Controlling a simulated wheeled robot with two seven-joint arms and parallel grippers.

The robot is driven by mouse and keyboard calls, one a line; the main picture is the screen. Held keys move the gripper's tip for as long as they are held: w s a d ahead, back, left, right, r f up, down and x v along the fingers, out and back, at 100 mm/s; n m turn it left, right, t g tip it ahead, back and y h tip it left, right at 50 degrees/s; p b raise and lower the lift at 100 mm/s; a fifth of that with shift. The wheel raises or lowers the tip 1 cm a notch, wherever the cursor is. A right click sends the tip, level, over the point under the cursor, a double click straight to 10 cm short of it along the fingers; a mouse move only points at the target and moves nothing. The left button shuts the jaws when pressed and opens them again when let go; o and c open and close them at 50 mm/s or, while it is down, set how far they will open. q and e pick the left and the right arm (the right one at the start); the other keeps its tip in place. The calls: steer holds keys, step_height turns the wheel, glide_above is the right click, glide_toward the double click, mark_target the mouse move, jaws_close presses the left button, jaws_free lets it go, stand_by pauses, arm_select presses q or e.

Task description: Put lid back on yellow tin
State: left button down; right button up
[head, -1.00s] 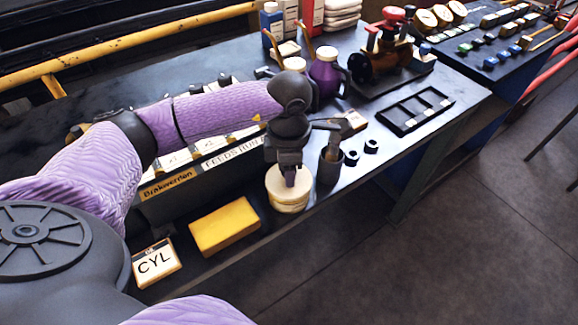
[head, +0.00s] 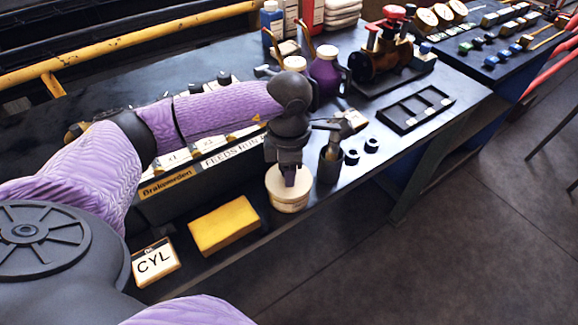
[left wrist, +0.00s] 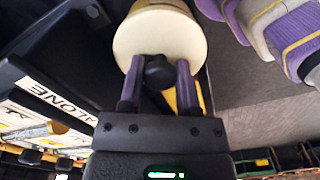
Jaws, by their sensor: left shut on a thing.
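My left gripper (head: 289,177) points down and is shut on the dark knob of a round cream lid (head: 277,184). The knob (left wrist: 159,72) shows between the two purple fingers in the left wrist view, with the pale lid (left wrist: 160,36) around it. The pale yellow tin (head: 289,204) stands upright near the bench's front edge, directly under the lid. Lid and tin look level and lined up; I cannot tell whether a thin gap is left between them. My right gripper is not in view.
A dark pot with tools (head: 329,167) stands close right of the tin. A yellow block (head: 224,226) and a CYL card (head: 155,262) lie to the left. A purple jug (head: 325,73) and a black tray (head: 415,109) are farther back. Open floor lies in front.

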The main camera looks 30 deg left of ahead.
arm_select(q)
jaws_free()
stand_by(0.3)
step_height(320, 180, up, 7)
steer(key=p, duration=0.5)
steer(key=shift+f, duration=0.1)
steer(key=shift+r, duration=0.2)
steer(key=shift+f, duration=0.1)
jaws_close()
stand_by(1.2)
